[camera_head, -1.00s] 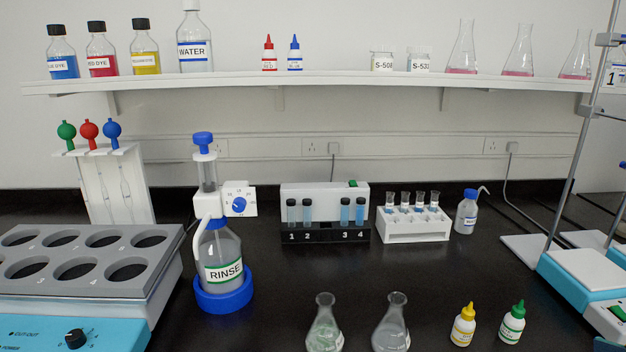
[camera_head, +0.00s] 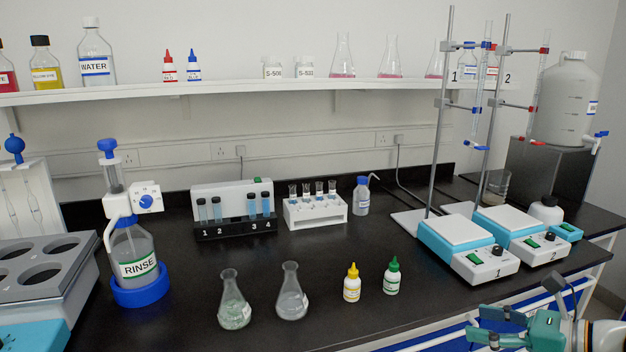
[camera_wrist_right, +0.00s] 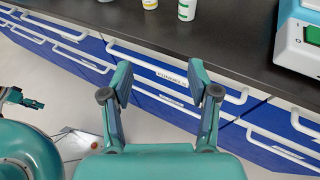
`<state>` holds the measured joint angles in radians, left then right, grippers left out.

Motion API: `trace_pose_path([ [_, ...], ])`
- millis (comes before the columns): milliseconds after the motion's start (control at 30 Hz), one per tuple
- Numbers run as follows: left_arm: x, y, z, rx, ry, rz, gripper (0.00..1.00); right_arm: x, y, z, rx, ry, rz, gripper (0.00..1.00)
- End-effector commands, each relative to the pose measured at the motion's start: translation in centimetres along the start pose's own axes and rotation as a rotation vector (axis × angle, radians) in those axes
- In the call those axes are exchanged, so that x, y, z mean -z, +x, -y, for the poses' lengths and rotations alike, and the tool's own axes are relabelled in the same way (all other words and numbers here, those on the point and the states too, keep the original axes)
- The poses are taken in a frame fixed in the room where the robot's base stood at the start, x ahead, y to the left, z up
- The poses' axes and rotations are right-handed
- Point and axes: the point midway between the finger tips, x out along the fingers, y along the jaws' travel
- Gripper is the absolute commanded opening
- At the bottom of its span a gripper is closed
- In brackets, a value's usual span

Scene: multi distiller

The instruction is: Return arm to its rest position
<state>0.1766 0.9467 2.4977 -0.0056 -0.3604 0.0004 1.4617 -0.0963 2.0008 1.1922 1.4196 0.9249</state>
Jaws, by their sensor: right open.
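My right gripper (camera_head: 480,325) is at the bottom right of the head view, off the front edge of the bench. In the right wrist view its two fingers are spread (camera_wrist_right: 160,80), with nothing between them. They show against the blue drawer fronts (camera_wrist_right: 160,103) with white handles. A small teal and dark part of mine at the left edge of the wrist view may be my left gripper (camera_wrist_right: 22,98); its jaws cannot be made out. The left gripper does not show in the head view.
On the black bench (camera_head: 330,270), the yellow-capped bottle (camera_head: 352,284), green-capped bottle (camera_head: 392,278) and two flasks (camera_head: 291,294) stand near the front. Stirrer 1 (camera_head: 470,248) and stirrer 2 (camera_head: 527,233) stand at the right, closest to the right gripper.

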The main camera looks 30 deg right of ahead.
Motion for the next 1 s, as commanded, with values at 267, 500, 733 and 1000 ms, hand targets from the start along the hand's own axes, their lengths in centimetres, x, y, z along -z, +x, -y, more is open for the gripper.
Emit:
trace_pose_path([
  [267,-0.1,0.0,0.0,0.000,0.000,0.001,0.40,0.5,6.9,-3.5,-0.236,0.046,0.063,0.60],
  [500,-0.1,0.0,0.0,0.000,0.000,0.001,0.40,4.3,15.4,-12.4,-0.600,0.114,0.006,0.60],
  [733,-0.1,0.0,0.0,0.000,0.000,0.001,0.40,13.6,20.8,-26.4,-1.009,-0.035,-0.245,0.60],
  [1000,-0.1,0.0,0.0,0.000,0.000,0.001,0.40,29.2,17.4,-39.1,-1.519,-0.726,-0.465,0.60],
])
